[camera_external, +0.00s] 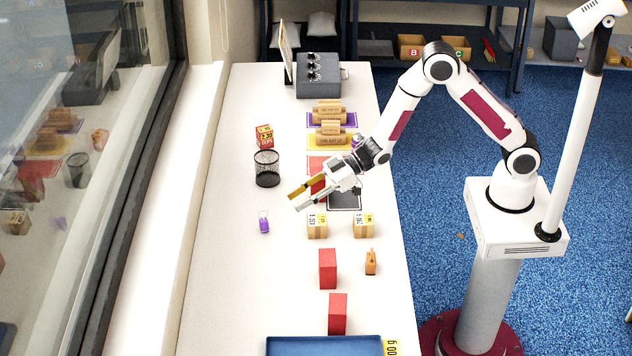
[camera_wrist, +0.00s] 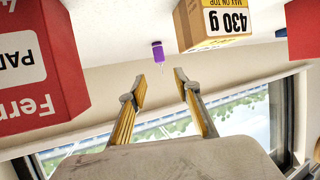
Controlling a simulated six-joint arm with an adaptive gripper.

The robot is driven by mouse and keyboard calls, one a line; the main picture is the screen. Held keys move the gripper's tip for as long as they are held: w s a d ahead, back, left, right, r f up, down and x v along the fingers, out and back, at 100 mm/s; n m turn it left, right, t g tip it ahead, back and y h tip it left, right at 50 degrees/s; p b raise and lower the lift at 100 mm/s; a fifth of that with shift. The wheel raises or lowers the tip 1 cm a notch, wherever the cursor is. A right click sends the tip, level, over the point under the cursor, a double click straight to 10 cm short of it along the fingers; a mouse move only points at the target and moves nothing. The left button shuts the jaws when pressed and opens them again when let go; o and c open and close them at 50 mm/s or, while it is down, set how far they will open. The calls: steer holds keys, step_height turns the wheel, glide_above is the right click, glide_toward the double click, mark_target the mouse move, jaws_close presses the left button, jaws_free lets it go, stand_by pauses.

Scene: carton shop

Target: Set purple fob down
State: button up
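The purple fob (camera_external: 264,224) stands on the white table with a pale loop at its top, toward the window side. It also shows in the wrist view (camera_wrist: 158,50), beyond the fingertips and roughly in line with the gap between them. My gripper (camera_external: 294,201) is above the table, to the right of the fob and apart from it. In the wrist view my gripper (camera_wrist: 159,87) is open, with nothing between its fingers.
Small cartons (camera_external: 317,226) and red boxes (camera_external: 327,268) stand to the right and front. A black mesh cup (camera_external: 267,169) stands behind the fob. A blue tray (camera_external: 322,346) is at the front. The table left of the fob is clear.

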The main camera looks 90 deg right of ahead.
stand_by(0.4)
steer(key=s+d+r+m+g+h, duration=0.1)
steer(key=s+d+r+h, duration=0.25)
steer(key=s+r, duration=0.4)
steer(key=s+d+r+m+g+h, duration=0.2)
steer(key=s+d+r, duration=0.2)
steer(key=s+r, duration=0.4)
steer(key=s+a+r+g, duration=0.1)
steer(key=s+g, duration=0.1)
steer(key=s, duration=1.2)
steer(key=s+a+r+m+g, duration=0.1)
steer(key=s+a+r+g, duration=0.1)
steer(key=s, duration=1.2)
steer(key=shift+s+m, duration=0.25)
steer(key=shift+m, duration=0.05)
